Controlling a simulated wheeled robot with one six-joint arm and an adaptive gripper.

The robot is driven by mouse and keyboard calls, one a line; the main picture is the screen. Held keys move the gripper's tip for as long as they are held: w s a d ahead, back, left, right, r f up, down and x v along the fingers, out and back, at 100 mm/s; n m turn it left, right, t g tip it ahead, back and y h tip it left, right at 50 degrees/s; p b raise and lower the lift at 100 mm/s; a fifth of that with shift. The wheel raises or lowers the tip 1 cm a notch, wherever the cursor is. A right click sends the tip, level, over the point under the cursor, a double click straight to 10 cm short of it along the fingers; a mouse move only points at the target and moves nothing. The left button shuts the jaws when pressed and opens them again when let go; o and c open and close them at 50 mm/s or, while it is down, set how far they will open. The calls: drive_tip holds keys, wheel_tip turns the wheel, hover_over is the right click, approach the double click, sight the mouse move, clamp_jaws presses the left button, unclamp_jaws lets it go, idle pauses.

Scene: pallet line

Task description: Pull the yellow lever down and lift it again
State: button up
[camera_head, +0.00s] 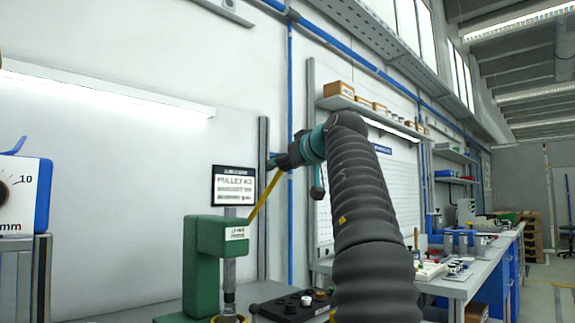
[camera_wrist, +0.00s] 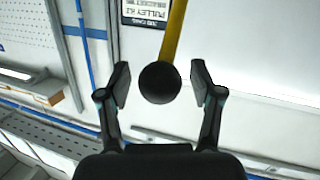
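The yellow lever (camera_head: 265,195) rises at a slant, up and to the right, from the green press (camera_head: 203,265). In the wrist view the lever (camera_wrist: 174,32) ends in a round black knob (camera_wrist: 159,83). My gripper (camera_wrist: 161,84) is open, with one finger on each side of the knob and a visible gap on both sides. In the head view my gripper (camera_head: 279,161) is at the lever's upper end, and it hides the knob there.
A sign (camera_head: 234,186) stands behind the press. A dark fixture (camera_head: 292,304) with several round parts sits right of the press. A blue-framed gauge (camera_head: 25,195) is at the far left. A workbench (camera_head: 470,262) with tools runs along the right, and shelf boxes (camera_head: 339,89) are above.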

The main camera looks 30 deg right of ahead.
drive_tip(key=shift+s, duration=0.1)
drive_tip(key=shift+s, duration=0.25)
drive_tip(key=s+r, duration=0.1)
drive_tip(key=s, duration=1)
drive_tip(key=shift+r, duration=0.35)
drive_tip(key=shift+s, duration=0.1)
